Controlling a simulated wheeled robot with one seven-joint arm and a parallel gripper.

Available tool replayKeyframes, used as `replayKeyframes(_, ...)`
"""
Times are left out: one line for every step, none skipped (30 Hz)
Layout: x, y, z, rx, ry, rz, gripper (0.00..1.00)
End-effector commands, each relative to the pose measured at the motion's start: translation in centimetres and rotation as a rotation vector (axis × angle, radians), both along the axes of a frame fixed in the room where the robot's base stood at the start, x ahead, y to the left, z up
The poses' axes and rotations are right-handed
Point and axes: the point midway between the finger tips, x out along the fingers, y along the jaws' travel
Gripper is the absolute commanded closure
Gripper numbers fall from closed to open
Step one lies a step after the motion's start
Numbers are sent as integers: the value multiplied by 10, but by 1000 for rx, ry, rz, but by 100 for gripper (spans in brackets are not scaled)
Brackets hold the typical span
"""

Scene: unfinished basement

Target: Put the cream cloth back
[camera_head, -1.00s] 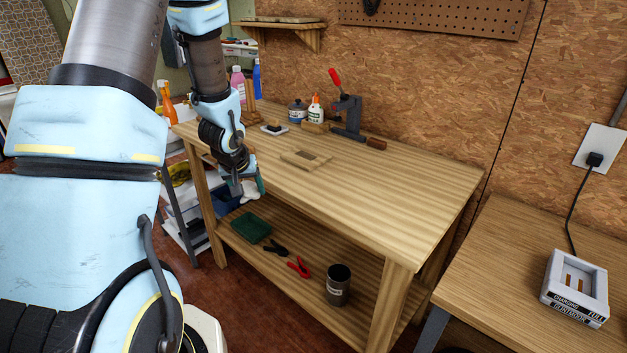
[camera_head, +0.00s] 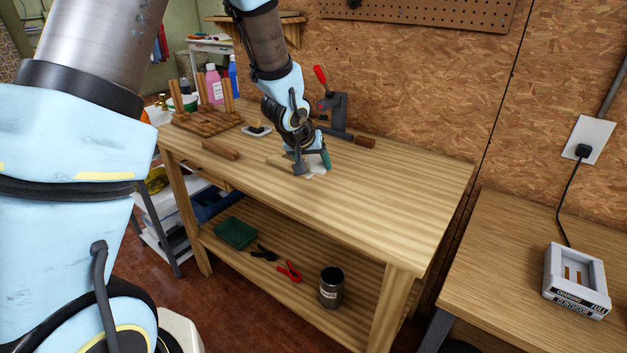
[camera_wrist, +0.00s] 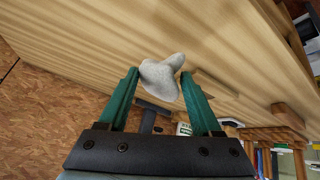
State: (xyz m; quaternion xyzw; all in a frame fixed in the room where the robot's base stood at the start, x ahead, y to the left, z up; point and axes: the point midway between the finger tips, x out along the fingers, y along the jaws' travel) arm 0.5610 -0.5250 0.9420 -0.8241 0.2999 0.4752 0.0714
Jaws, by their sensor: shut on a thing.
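My gripper (camera_head: 313,166) is over the workbench top (camera_head: 385,205), near its middle. Its teal fingers are shut on the cream cloth (camera_head: 316,173), which looks pale grey-white. In the wrist view the cloth (camera_wrist: 160,76) is a crumpled bundle between the fingertips, sticking out past them. In the head view the cloth is low over the bench top, partly hidden by the fingers; I cannot tell whether it touches the wood.
A flat wooden piece (camera_head: 279,160) lies beside my gripper, partly hidden. A pegged wooden rack (camera_head: 207,121), a wood block (camera_head: 220,150) and a red-handled press (camera_head: 337,112) stand around the bench's back and left. The bench's right half is clear. A lower shelf holds a green cloth (camera_head: 235,232).

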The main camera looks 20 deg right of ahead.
Motion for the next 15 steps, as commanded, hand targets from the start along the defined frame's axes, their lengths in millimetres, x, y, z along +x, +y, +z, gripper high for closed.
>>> replayKeyframes(0, 0, -4, 0, 0, 0, 86)
replayKeyframes(0, 0, -7, 1, 0, 0, 86)
replayKeyframes(-1, 0, -12, 3, 2, -1, 86)
replayKeyframes(-1, 0, -16, 3, 1, -2, 86)
replayKeyframes(-1, 1, -21, 4, 2, -1, 86)
replayKeyframes(-1, 0, -27, 3, 1, -2, 86)
replayKeyframes(-1, 0, -31, 4, 2, 0, 86)
replayKeyframes(0, 0, -35, 2, 2, 0, 86)
replayKeyframes(0, 0, -39, 2, 1, 0, 86)
replayKeyframes(0, 1, -41, 3, 1, 1, 86)
replayKeyframes(0, 1, -43, 1, 0, 0, 86)
replayKeyframes(0, 0, -44, 0, -1, 2, 86)
replayKeyframes(0, 0, -44, -1, 0, 1, 86)
replayKeyframes(1, 0, -44, -1, -1, 1, 86)
replayKeyframes(1, 0, -44, -1, -1, 1, 86)
